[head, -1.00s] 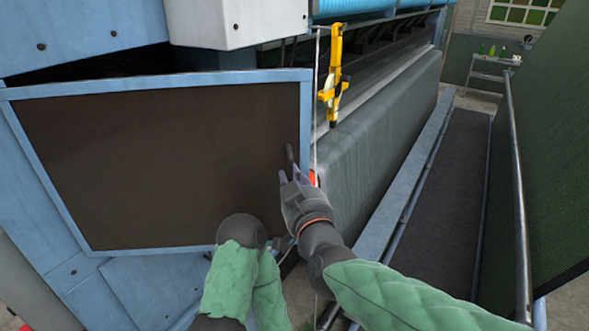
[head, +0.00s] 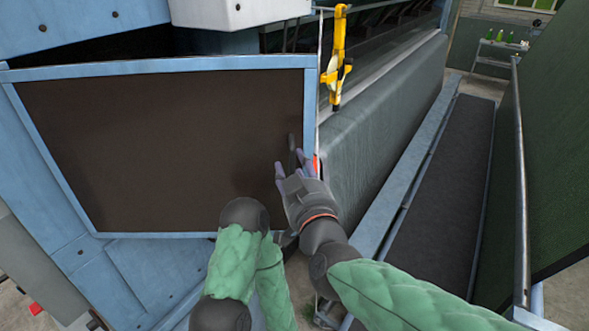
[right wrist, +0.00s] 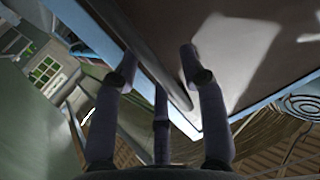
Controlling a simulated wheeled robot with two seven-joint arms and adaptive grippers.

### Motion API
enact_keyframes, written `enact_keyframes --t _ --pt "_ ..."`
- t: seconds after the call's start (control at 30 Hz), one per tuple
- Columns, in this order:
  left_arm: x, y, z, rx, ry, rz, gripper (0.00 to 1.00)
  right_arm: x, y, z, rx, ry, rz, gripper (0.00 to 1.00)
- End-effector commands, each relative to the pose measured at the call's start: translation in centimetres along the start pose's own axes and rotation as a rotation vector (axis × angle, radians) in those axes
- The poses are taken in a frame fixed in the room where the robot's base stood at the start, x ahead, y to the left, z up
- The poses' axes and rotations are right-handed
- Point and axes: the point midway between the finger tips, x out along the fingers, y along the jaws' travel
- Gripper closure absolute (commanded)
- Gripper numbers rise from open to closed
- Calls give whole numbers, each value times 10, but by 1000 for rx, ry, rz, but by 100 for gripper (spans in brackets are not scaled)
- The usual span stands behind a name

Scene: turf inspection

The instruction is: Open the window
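The window (head: 160,150) is a large dark panel in a light-blue frame on the machine's side. A slim dark handle (head: 293,143) stands near its right edge. My right gripper (head: 289,163) is at that edge, just below the handle's visible part, with its fingers apart. In the right wrist view, the fingers (right wrist: 158,66) are spread on both sides of a long dark bar (right wrist: 143,52) beside the panel's pale-blue edge. A firm hold on it does not show. My left arm's green sleeve shows at the lower middle, but its gripper is out of sight.
A yellow clamp-like part (head: 337,60) hangs right of the window, above a grey fabric-covered roller (head: 385,125). A dark walkway (head: 440,200) runs along the right, beside a metal rail (head: 520,180) and green sheet. A shelf with green bottles (head: 492,62) stands far back.

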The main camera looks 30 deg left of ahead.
Motion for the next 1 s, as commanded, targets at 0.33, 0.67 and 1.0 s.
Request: enact_keyframes --t 0.33,0.67,1.0 --pt "0 0 0 0 0 0 60 -13 0 0 0 0 -1 58" --pt "0 0 0 0 0 0 60 -69 0 -1 1 1 -2 58" --pt "0 0 0 0 0 0 60 -114 0 0 0 1 -1 58"
